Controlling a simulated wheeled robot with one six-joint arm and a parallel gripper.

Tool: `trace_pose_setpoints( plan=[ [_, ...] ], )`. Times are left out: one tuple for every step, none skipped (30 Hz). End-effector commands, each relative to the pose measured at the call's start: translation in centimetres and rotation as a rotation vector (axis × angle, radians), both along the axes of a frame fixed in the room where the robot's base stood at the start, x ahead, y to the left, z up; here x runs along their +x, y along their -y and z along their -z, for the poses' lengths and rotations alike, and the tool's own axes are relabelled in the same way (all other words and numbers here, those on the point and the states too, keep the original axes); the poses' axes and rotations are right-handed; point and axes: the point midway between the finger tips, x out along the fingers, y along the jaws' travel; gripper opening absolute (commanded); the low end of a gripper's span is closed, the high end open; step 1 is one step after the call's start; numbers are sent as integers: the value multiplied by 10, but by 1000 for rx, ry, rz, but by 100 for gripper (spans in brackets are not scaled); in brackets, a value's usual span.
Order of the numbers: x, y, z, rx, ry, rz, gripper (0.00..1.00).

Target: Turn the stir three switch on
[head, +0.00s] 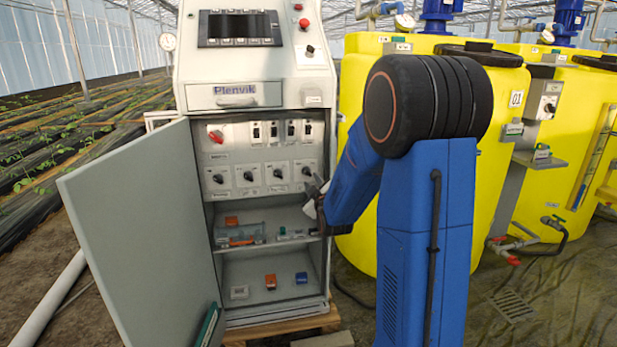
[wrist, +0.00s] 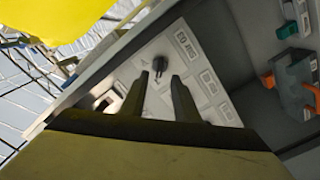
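The open cabinet's panel has a lower row of several black rotary switches, including a left one (head: 218,179), a third one (head: 278,173) and the rightmost one (head: 307,170). My gripper (head: 313,191) is just below and in front of the right end of this row. In the wrist view my gripper (wrist: 160,82) is open and empty. A black knob (wrist: 160,64) shows just beyond and between its fingertips, seemingly untouched. My fingers and gripper body hide other parts of the panel.
The cabinet door (head: 140,235) stands open on the left. A red rotary switch (head: 216,136) and several small switches sit above the row. Below are shelves with orange and grey parts (head: 240,234). Yellow tanks (head: 500,110) stand close on the right.

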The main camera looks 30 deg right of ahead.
Motion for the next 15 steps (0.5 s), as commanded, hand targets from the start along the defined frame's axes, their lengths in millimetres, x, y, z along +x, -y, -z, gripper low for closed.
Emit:
trace_pose_setpoints(
  plan=[
    [9, 3, 1, 0, -1, 0, 28],
    [14, 4, 1, 0, 0, 0, 28],
    [21, 6, 0, 0, 0, 0, 28],
    [25, 7, 1, 0, 0, 0, 28],
    [30, 9, 1, 0, 0, 0, 28],
    [36, 10, 1, 0, 0, 0, 28],
    [40, 11, 1, 0, 0, 0, 28],
    [43, 12, 0, 0, 0, 0, 28],
    [48, 14, 0, 0, 0, 0, 28],
    [51, 15, 1, 0, -1, 0, 28],
    [54, 15, 1, 0, -1, 0, 28],
    [57, 16, 0, 0, 0, 0, 28],
    [59, 17, 0, 0, 0, 0, 28],
    [60, 17, 0, 0, 0, 0, 28],
    [62, 18, 0, 0, 0, 0, 28]
  ],
)
